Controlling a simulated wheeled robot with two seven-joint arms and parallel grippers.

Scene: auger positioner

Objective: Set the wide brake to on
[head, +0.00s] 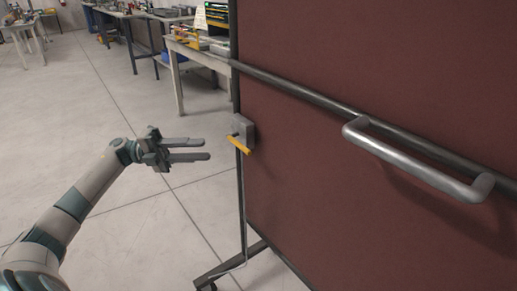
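A small grey box with a yellow lever (239,145) is fixed at the left edge of the large dark red panel (330,190). It looks like the brake. The lever slants down to the right. My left gripper (208,149) is left of the lever, its two fingers apart and pointing toward it. Nothing shows between the fingers, and a gap separates them from the lever. My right gripper is not in view.
A long dark rail and a thick metal handle (415,160) run across the panel. The panel's frame has a foot (230,268) on the tiled floor. Workbenches (195,52) with tools stand behind. The floor around my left arm is clear.

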